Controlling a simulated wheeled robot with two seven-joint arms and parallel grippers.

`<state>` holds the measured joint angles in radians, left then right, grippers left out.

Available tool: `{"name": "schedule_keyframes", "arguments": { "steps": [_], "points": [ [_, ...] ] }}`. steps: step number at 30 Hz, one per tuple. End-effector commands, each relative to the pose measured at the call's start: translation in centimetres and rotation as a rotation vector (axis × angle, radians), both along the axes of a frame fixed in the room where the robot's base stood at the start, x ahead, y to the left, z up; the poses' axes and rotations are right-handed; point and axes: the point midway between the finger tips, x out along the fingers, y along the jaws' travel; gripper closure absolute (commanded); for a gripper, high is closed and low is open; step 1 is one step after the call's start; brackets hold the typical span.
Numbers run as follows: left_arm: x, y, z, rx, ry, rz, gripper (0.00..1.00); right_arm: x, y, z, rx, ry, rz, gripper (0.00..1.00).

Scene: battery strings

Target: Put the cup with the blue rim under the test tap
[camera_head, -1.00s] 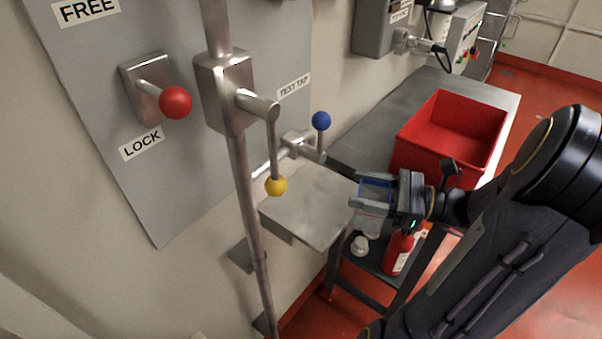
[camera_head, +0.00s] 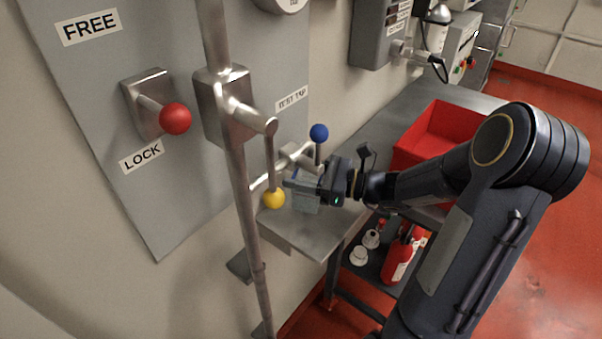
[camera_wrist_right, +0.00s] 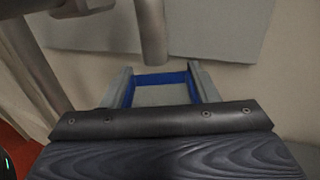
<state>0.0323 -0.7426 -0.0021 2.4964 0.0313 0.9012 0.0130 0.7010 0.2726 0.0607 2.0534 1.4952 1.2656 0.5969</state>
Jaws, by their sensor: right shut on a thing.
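The cup with the blue rim (camera_wrist_right: 160,80) is between the fingers of my right gripper (camera_head: 305,190), which is shut on it. In the right wrist view the cup is grey and square, its blue band along the top edge. In the head view the cup (camera_head: 304,203) is over the small metal shelf (camera_head: 325,235); whether it touches the shelf I cannot tell. The test tap (camera_head: 300,155), with a blue-knobbed lever (camera_head: 319,132), is just above and behind the cup. In the wrist view the spout (camera_wrist_right: 152,35) comes down close to the cup's far side. My left gripper is out of view.
A vertical pipe (camera_head: 243,200) with a yellow-knobbed lever (camera_head: 273,197) stands just left of the cup. A red crate (camera_head: 415,152) is on the bench at right. A red extinguisher (camera_head: 398,262) and white cups (camera_head: 359,256) are on a lower shelf.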

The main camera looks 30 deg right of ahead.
Motion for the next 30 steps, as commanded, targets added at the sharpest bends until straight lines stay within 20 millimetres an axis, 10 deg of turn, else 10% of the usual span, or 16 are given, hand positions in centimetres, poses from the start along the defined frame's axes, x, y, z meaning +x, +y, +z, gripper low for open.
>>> {"name": "schedule_keyframes", "arguments": {
  "steps": [11,12,13,30],
  "points": [
    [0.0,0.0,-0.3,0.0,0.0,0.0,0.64,0.0,0.0,-0.5,-0.001,-0.002,0.001,0.84],
    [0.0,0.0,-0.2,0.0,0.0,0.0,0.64,0.0,0.0,-0.4,-0.001,-0.002,0.001,0.42],
    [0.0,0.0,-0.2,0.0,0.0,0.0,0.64,-0.1,0.0,-0.4,-0.001,-0.002,0.001,0.38],
    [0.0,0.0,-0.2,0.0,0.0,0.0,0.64,-2.4,-2.6,-0.2,-0.004,-0.001,-0.006,0.37]
  ]
}}
